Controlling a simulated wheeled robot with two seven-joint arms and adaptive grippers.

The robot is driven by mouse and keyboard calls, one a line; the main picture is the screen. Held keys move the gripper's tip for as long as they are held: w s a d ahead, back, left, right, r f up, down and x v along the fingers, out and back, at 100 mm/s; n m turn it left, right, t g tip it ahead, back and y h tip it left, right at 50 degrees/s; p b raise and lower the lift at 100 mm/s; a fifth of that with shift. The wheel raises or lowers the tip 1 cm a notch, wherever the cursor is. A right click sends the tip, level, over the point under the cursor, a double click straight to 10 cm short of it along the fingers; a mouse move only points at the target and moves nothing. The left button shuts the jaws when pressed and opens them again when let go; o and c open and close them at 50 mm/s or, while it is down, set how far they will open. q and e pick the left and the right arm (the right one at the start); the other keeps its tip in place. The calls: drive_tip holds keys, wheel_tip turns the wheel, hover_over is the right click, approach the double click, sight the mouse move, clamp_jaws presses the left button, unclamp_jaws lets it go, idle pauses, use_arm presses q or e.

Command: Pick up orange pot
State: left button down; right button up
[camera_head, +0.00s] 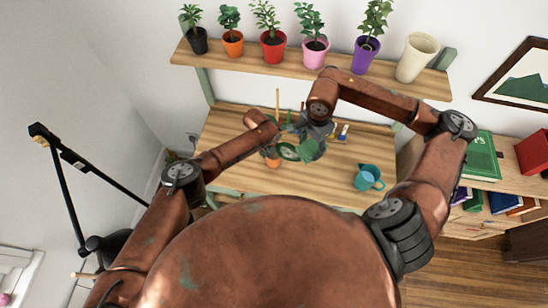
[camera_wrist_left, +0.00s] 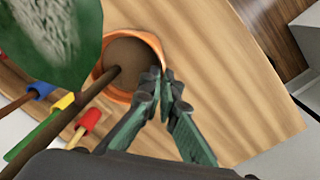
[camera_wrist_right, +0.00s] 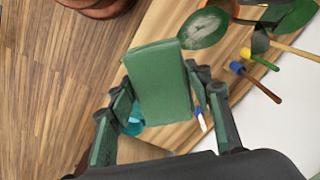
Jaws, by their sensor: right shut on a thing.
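An orange pot (camera_wrist_left: 152,44) with dark soil and a leafy plant stands on the wooden table; in the head view (camera_head: 272,160) it is partly hidden by my left arm. My left gripper (camera_wrist_left: 163,84) is at the pot's rim with its fingers close together; whether the rim is between them I cannot tell. My right gripper (camera_wrist_right: 159,78) is shut on a green block (camera_wrist_right: 160,85), held above the table beside the plant. In the head view the green block (camera_head: 308,149) is to the right of the pot.
Another orange pot (camera_head: 232,44) stands on the wall shelf (camera_head: 340,73) among several potted plants. A teal watering can (camera_head: 368,178) stands on the table (camera_head: 235,178) at the right. Coloured-handled tools (camera_wrist_left: 88,120) lie near the pot. A bookshelf is at the right.

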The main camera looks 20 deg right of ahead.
sight(278, 148)
use_arm(q)
wheel_tip(278, 148, up, 10)
idle(0.7)
drive_tip(key=shift+f, duration=0.15)
use_arm(e)
drive_tip(key=shift+f, duration=0.1)
